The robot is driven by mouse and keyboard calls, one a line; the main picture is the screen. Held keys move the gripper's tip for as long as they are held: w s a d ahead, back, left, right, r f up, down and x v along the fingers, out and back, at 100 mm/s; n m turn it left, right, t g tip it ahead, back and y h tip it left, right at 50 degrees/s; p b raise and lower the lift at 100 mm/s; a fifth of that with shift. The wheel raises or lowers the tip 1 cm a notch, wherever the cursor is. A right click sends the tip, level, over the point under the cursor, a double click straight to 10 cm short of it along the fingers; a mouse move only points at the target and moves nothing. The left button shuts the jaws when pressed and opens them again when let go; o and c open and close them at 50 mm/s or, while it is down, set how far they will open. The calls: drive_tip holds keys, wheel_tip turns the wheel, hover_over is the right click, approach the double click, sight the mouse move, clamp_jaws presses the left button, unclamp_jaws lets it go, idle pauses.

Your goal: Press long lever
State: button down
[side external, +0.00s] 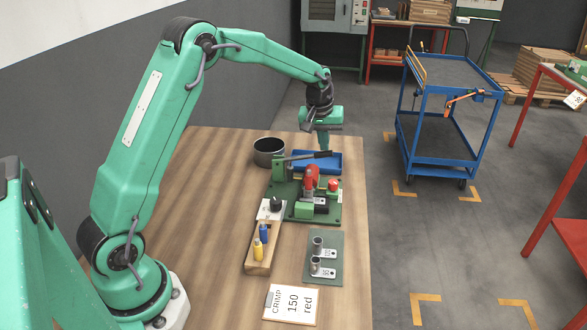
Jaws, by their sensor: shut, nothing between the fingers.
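The long lever (302,157) is a dark bar with a grip toward its right end. It runs nearly level from a green upright block (280,169) on the green press fixture (329,214), near the table's back right. My gripper (326,147) points down just above the lever's right end. Its fingers are shut and hold nothing. From this angle I cannot tell whether the fingertips touch the lever or sit slightly above or behind it.
A blue tray (335,167) lies behind the lever, and a dark pot (269,151) stands to the left. The fixture carries a red handle (311,178) and a red knob (333,185). In front are a wooden holder (261,265), a green plate with metal lugs (336,240) and a card (291,304).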

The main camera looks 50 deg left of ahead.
sight(330, 153)
drive_tip(key=shift+w+d+f, duration=0.2)
drive_tip(key=shift+f, duration=0.55)
drive_tip(key=shift+w+d+f, duration=0.25)
drive_tip(key=shift+f, duration=0.55)
drive_tip(key=shift+w+d+f, duration=0.2)
drive_tip(key=shift+f, duration=0.55)
drive_tip(key=shift+a+r, duration=0.1)
drive_tip(key=shift+r, duration=0.3)
drive_tip(key=r, duration=0.4)
drive_tip(key=shift+w+a+r, duration=0.1)
drive_tip(key=shift+w+r, duration=0.2)
drive_tip(key=shift+r, duration=0.05)
wheel_tip(330, 153, up, 9)
drive_tip(key=d, duration=0.2)
drive_tip(key=shift+s+d, duration=0.2)
